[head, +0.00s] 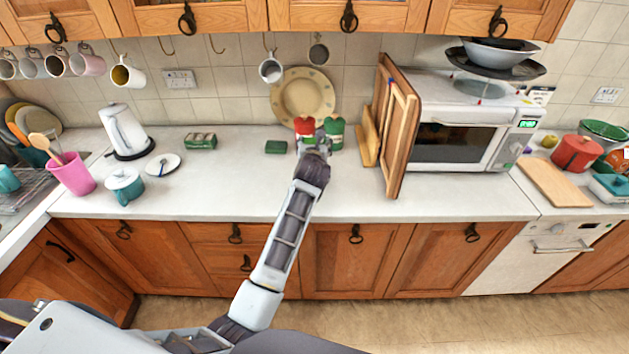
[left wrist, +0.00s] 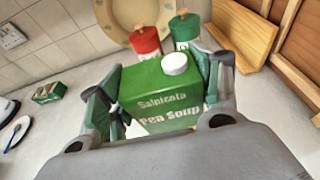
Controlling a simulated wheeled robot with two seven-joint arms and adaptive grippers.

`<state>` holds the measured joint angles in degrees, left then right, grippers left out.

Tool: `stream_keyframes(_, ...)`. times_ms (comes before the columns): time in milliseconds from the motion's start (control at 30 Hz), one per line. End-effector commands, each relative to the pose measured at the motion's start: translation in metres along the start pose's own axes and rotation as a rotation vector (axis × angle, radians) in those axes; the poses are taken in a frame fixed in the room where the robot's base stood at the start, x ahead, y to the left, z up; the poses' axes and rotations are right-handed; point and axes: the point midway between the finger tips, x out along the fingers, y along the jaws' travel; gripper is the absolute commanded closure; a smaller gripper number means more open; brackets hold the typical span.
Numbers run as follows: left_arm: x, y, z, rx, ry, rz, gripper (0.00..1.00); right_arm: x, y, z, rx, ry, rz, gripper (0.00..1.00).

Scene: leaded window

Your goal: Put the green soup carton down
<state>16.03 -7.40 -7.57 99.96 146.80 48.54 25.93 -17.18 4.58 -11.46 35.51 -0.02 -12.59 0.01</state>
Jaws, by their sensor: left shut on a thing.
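The green soup carton (left wrist: 168,98), labelled Pea Soup with a white cap, stands between the two fingers of my left gripper (left wrist: 160,92) in the left wrist view. The gripper is shut on it, one finger on each side. In the head view my left gripper (head: 312,148) is over the back of the counter, just in front of the red and green jars, and hides most or all of the carton. The carton's bottom is hidden, so I cannot tell whether it touches the counter. My right gripper is not in view.
A red jar (head: 305,127) and a green jar (head: 335,133) stand just behind, before a leaning plate (head: 303,88). Wooden boards (head: 397,125) and a microwave (head: 455,147) stand right. The front counter (head: 225,190) is clear.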

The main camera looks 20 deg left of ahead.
Motion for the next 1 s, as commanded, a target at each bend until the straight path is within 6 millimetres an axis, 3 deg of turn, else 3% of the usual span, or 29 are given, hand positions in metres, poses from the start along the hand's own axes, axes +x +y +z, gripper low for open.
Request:
stream_keyframes(400, 0.015, 0.000, -0.048, 0.002, 0.001, 0.000, 0.64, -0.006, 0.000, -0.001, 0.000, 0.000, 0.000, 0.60)
stream_keyframes(867, 0.017, 0.001, -0.054, 0.001, -0.001, 0.001, 0.64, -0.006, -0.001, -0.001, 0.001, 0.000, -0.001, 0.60)
stream_keyframes(1000, 0.019, 0.001, -0.064, 0.002, 0.003, 0.001, 0.64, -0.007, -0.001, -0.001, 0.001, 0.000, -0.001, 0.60)
